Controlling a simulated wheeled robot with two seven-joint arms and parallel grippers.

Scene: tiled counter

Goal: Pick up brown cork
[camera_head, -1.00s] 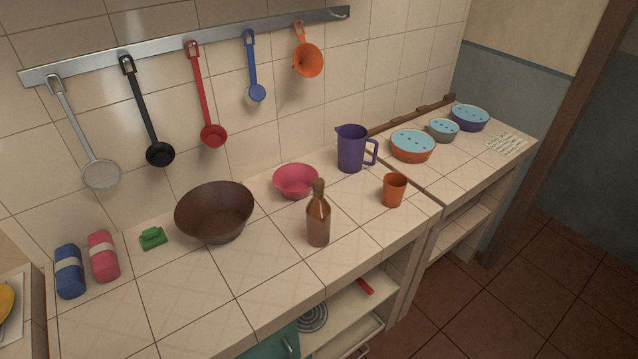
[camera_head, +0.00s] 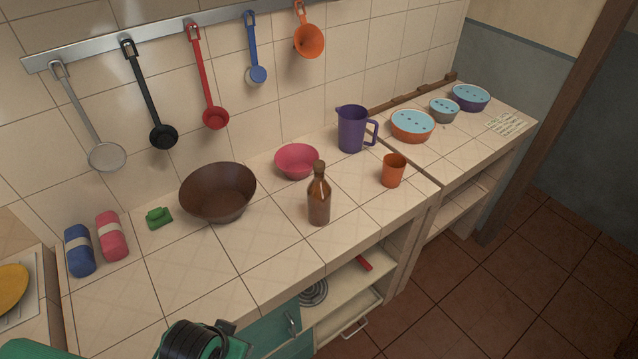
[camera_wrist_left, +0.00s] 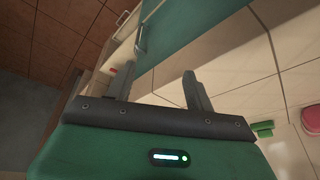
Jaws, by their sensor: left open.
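A brown glass bottle (camera_head: 319,203) stands upright on the tiled counter. The brown cork (camera_head: 319,167) sits in the top of its neck. The cork does not show in the left wrist view. My left gripper (camera_wrist_left: 158,84) is open and empty in the left wrist view, its two fingers apart in front of the teal cabinet front. In the head view, part of my left arm shows at the bottom, in front of the counter, well below and left of the bottle. My right gripper is not in view.
A brown bowl (camera_head: 218,194), pink bowl (camera_head: 297,162), purple jug (camera_head: 352,130) and orange cup (camera_head: 393,171) stand around the bottle. The counter in front of the brown bowl is clear. Below are a teal cabinet door (camera_head: 272,328) and open shelves. Utensils hang from a wall rail.

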